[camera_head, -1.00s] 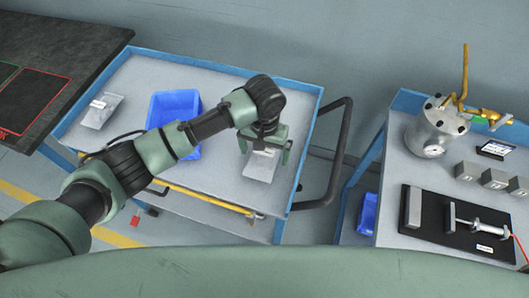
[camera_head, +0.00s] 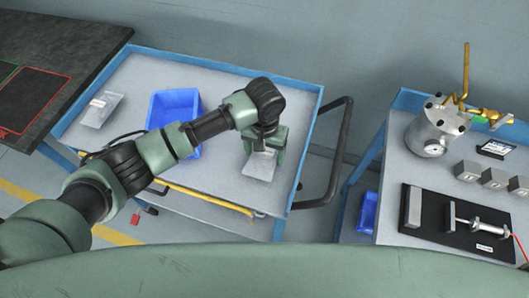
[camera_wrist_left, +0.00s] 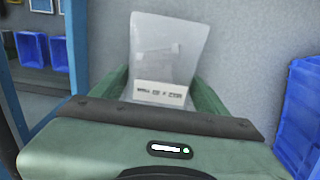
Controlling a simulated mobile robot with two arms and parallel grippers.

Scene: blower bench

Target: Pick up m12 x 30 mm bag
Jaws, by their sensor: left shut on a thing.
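A clear plastic bag with a white label (camera_head: 260,166) is at the right part of the blue-edged cart's grey top. My left gripper (camera_head: 266,145) reaches down over the bag's back end and is shut on it. In the left wrist view the bag (camera_wrist_left: 165,50) stands out from between the green fingers, with a bolt-like shape faintly visible inside. Its label (camera_wrist_left: 160,94) shows upside down and seems to read M12 x 30 mm. Whether the bag still touches the cart is hard to tell. My right gripper is not in view.
Another labelled clear bag (camera_head: 100,109) lies at the cart's left end. A blue bin (camera_head: 173,104) stands in the middle, partly behind my arm. A workbench at the right holds a metal canister (camera_head: 434,132), grey blocks and a black fixture board (camera_head: 459,222).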

